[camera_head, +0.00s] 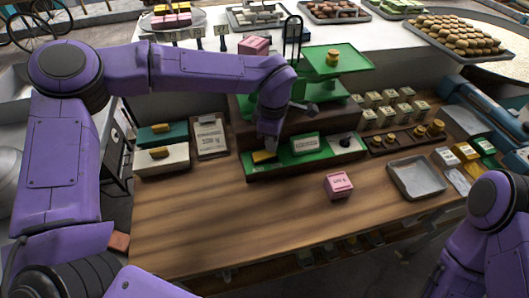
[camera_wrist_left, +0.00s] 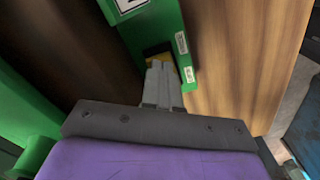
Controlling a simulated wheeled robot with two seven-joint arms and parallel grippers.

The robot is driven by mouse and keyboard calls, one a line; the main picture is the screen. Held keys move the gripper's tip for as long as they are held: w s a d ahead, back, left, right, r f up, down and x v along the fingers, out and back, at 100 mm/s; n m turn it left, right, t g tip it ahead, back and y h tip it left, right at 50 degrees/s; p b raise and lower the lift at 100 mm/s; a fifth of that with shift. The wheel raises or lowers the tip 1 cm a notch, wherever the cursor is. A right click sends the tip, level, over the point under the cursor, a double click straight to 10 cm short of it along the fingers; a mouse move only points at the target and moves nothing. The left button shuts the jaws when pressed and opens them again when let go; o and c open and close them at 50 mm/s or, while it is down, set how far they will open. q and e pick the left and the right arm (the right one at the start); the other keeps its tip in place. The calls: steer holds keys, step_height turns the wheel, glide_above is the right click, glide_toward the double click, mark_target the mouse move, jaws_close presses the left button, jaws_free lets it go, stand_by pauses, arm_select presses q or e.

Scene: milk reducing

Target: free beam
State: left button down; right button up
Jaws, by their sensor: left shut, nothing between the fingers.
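A green balance scale (camera_head: 338,62) stands at the back of the wooden table. A pink block (camera_head: 253,45) is on its left side, and a brass weight (camera_head: 332,57) stands on its right pan. The scale's low green front strip (camera_head: 305,144) has a yellow part (camera_head: 263,157) at its left end; the yellow part also shows in the left wrist view (camera_wrist_left: 156,50). My left gripper (camera_head: 268,143) points down at this yellow part, its fingers shut and empty. In the left wrist view the fingertips (camera_wrist_left: 162,68) are close against it; I cannot tell if they touch. My right gripper is out of view.
A pink box (camera_head: 338,184) sits on the table in front of the scale. A grey tray (camera_head: 416,178) lies to the right, near a dark rack of brass weights (camera_head: 404,139). A white box (camera_head: 162,159) and a clipboard (camera_head: 209,137) are at left. The table's front is clear.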

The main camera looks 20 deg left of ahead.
arm_select(q)
steer(key=shift+f+b, duration=0.3)
steer(key=shift+f, duration=0.4)
stand_by(0.3)
step_height(320, 180, up, 7)
steer(key=p, duration=0.7)
steer(key=shift+r+p, duration=0.1)
steer(key=shift+p, duration=0.3)
